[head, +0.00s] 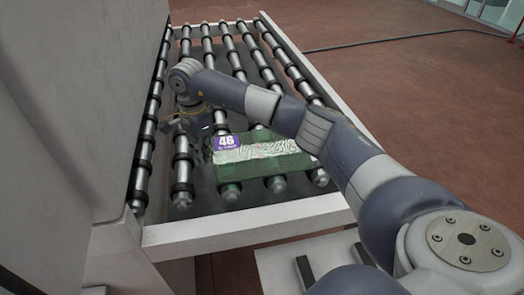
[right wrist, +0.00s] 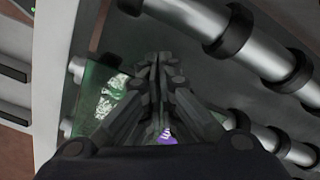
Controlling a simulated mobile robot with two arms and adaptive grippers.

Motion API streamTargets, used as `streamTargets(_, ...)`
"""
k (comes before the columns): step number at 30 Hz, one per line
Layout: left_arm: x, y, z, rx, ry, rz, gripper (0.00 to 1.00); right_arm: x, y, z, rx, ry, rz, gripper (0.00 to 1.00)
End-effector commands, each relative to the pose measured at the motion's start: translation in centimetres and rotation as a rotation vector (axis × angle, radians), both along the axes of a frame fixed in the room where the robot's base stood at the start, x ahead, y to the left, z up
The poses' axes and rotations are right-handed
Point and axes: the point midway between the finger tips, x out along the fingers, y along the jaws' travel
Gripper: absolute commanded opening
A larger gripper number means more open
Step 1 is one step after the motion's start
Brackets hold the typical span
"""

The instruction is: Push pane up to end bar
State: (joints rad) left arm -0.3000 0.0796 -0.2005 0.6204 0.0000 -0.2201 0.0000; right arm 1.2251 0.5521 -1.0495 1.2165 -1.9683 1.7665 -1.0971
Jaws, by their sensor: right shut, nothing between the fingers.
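The pane (head: 270,165) is a clear green sheet with a purple label marked 46 and a white patterned strip. It lies flat on the rollers towards the near end of the conveyor. The pale near end bar (head: 250,217) crosses below it, and a gap with roller ends shows between them. My right gripper (head: 206,148) points down at the pane's left side, by the label. Its fingers (right wrist: 155,95) are shut and empty in the right wrist view, with green pane (right wrist: 92,82) around them. Contact with the pane cannot be told. My left gripper is out of view.
Several steel rollers (head: 211,45) with black rings run away from me inside a pale frame (head: 305,65). A tall grey housing (head: 85,90) stands close on the left. A dark cable (head: 395,38) lies on the reddish floor at the right.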

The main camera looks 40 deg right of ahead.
Motion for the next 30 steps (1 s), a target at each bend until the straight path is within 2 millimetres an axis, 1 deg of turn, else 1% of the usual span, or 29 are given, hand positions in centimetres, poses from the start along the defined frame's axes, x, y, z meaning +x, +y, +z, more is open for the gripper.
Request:
streamTargets(4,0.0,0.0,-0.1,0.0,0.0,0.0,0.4,0.2,0.3,0.0,-0.001,0.0,0.0,0.0)
streamTargets(15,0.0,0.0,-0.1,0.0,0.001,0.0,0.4,0.2,0.3,-0.1,-0.001,0.0,0.0,0.0)
streamTargets(30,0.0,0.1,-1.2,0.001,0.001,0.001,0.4,0.2,0.3,-1.6,0.0,0.0,-0.001,0.0)
